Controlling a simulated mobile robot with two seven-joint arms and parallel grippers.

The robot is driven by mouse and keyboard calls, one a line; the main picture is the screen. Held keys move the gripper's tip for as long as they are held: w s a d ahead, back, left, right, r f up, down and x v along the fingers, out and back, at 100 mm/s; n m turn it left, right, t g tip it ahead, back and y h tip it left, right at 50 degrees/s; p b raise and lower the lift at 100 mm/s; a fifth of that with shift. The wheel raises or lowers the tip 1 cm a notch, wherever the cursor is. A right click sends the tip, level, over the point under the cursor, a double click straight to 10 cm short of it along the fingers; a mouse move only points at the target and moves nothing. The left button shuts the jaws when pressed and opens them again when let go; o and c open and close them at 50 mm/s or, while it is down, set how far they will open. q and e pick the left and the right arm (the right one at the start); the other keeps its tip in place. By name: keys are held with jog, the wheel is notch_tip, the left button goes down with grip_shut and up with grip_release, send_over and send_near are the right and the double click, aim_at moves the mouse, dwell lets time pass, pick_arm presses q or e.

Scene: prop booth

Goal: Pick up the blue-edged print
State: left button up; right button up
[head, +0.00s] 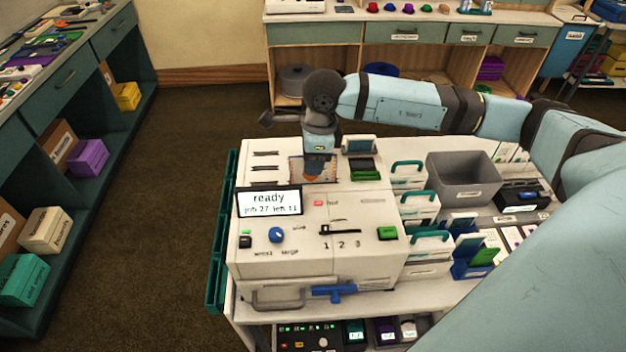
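A small print (328,172) with a blue edge and a brownish picture lies on top of the white printer machine (370,220), behind its display. My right gripper (318,172) points down right over the print and covers its middle. Its fingertips are too small and hidden to tell whether they are open, shut or touching the print. My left gripper is not in view.
The display (268,202) reads "ready". White boxes with teal handles (428,245), a grey bin (463,178) and blue holders (475,255) crowd the table to the right. Slots (265,168) lie left of the print. The carpet (150,230) at left is clear.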

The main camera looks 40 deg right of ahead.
grip_shut()
jog(key=shift+r, duration=0.15)
jog(key=shift+r+p, duration=0.3)
jog(key=shift+p, duration=0.4)
jog(key=shift+r+b, duration=0.35)
jog(key=shift+r, duration=0.05)
notch_tip(320, 180, up, 19)
jog(key=b, duration=0.2)
jog(key=shift+b, duration=0.3)
